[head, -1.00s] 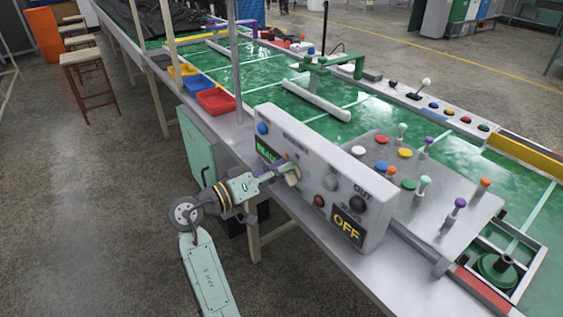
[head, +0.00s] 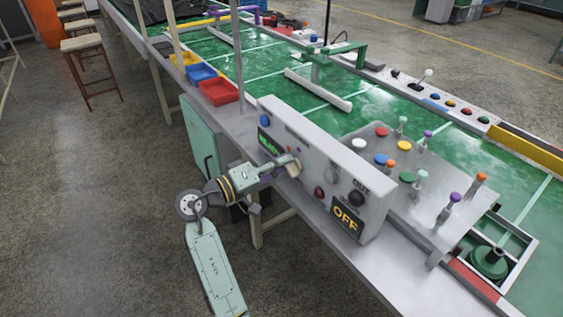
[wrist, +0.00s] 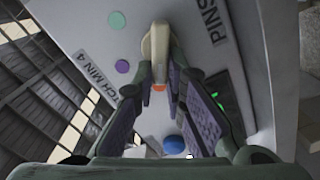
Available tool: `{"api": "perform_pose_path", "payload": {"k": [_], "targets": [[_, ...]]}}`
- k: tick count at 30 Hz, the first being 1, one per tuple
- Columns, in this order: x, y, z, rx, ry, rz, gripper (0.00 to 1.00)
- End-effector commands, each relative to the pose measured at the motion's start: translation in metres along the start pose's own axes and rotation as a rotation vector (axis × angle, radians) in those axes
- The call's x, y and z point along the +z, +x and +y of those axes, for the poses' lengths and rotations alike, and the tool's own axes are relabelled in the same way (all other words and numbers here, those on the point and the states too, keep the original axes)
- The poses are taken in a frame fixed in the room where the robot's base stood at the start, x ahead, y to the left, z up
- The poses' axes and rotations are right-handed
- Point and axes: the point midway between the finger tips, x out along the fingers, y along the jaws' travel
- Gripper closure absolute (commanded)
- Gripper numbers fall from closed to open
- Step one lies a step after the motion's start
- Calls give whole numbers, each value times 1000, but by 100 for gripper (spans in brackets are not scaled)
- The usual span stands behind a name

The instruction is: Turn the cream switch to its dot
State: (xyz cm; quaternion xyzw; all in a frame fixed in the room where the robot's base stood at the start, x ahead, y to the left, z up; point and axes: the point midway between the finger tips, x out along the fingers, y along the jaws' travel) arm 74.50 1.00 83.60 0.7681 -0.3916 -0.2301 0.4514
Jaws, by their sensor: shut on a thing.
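The cream switch (head: 294,165) sits on the front face of the grey control box (head: 318,187). In the wrist view the cream switch (wrist: 157,55) is a long bar between my fingertips. My gripper (head: 286,169) reaches it from the left and is shut on it, with one finger on each side in the wrist view (wrist: 157,84). A teal dot (wrist: 117,20) and a purple dot (wrist: 122,67) are on the panel left of the switch. An orange spot (wrist: 158,88) shows at the switch's near end. Which dot the switch points to is unclear.
A plate with coloured pegs (head: 410,185) stands behind. Open floor (head: 100,220) lies left.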

Motion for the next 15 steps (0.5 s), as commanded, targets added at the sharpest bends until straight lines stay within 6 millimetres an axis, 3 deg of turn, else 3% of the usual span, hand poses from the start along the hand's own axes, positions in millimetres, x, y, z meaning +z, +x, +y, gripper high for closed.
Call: {"api": "perform_pose_path", "payload": {"k": [2, 3, 9, 12, 15], "targets": [[0, 0, 0, 0, -2, 2, 100], [-1, 0, 0, 0, -2, 2, 88], [0, 0, 0, 0, -1, 1, 74], [0, 0, 0, 0, 0, 1, 68], [0, 0, 0, 0, 0, 1, 68]]}}
